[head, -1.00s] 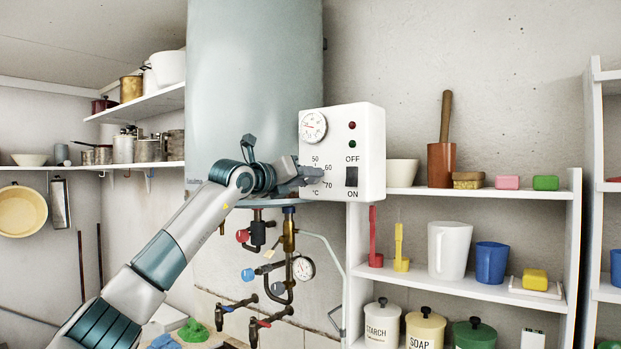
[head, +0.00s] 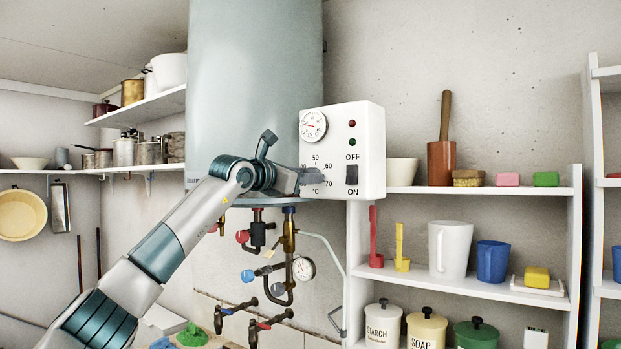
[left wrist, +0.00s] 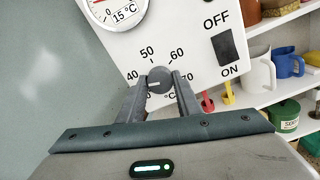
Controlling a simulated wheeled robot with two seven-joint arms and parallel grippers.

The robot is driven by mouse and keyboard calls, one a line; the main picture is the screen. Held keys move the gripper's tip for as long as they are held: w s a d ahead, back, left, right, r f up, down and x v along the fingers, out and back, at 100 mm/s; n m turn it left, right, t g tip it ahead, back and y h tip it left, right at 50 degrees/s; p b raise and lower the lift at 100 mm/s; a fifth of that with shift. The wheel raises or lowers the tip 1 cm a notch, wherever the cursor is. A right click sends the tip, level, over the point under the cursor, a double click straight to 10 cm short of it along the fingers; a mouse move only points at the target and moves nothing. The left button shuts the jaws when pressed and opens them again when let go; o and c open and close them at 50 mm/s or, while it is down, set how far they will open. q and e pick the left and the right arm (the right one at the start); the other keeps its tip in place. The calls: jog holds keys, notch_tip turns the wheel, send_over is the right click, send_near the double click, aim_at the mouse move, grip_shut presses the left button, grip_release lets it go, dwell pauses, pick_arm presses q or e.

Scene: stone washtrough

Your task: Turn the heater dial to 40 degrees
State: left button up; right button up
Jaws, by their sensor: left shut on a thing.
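The heater's white control box (head: 370,150) hangs in front of the grey-green boiler (head: 255,80). Its grey round dial (left wrist: 160,78) sits between the 40, 50 and 60 marks in the left wrist view. A short white line on the dial points left, close to the 40 side; the exact reading is unclear. My left gripper (left wrist: 160,84) is shut on the dial, one finger on each side. My right gripper is in neither view.
A thermometer gauge (head: 313,125) is above the dial, and a black ON/OFF switch (head: 352,174) is close to its right. Pipes and valves (head: 288,245) hang below. Shelves with jugs and canisters (head: 470,288) stand to the right.

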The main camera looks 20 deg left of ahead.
pick_arm(q)
jog(key=shift+r+m, duration=0.2)
jog(key=shift+m, duration=1.2)
jog(key=o, duration=1)
jog(key=shift+c, duration=0.2)
jog(key=shift+o, duration=0.6)
jog(key=shift+d, duration=0.15)
jog(key=shift+s+f, duration=0.1)
jog(key=shift+f, duration=0.05)
